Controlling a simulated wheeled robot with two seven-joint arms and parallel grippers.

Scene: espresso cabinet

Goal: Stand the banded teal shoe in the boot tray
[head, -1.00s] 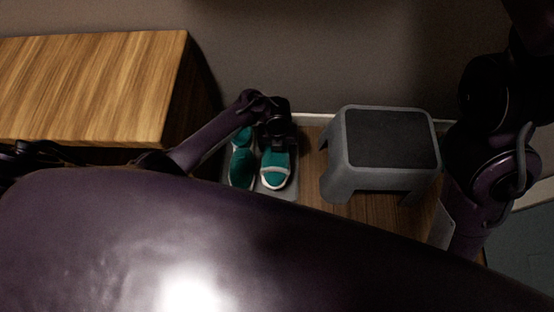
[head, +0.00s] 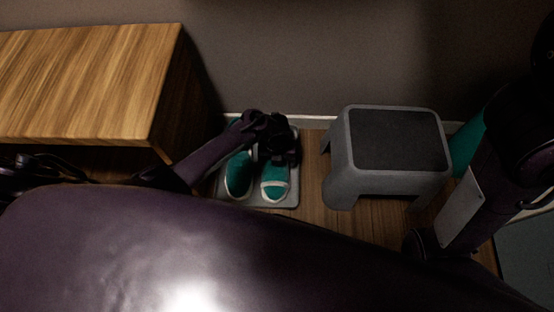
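The banded teal shoe (head: 274,190), teal with a pale band and pale sole edge, is in the head view at the right side of the grey boot tray (head: 289,201). A second teal shoe (head: 238,177) without a visible band is beside it on the left. My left gripper (head: 279,158) is over the back end of the banded shoe and hides it. Its fingers are too dark to tell whether they hold the shoe. My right arm is at the right edge; its fingers cannot be made out.
A grey step stool (head: 392,150) stands right of the tray with wood floor between. A wooden cabinet (head: 90,85) is at the left. A teal object (head: 467,147) shows partly behind my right arm. The wall is close behind the tray.

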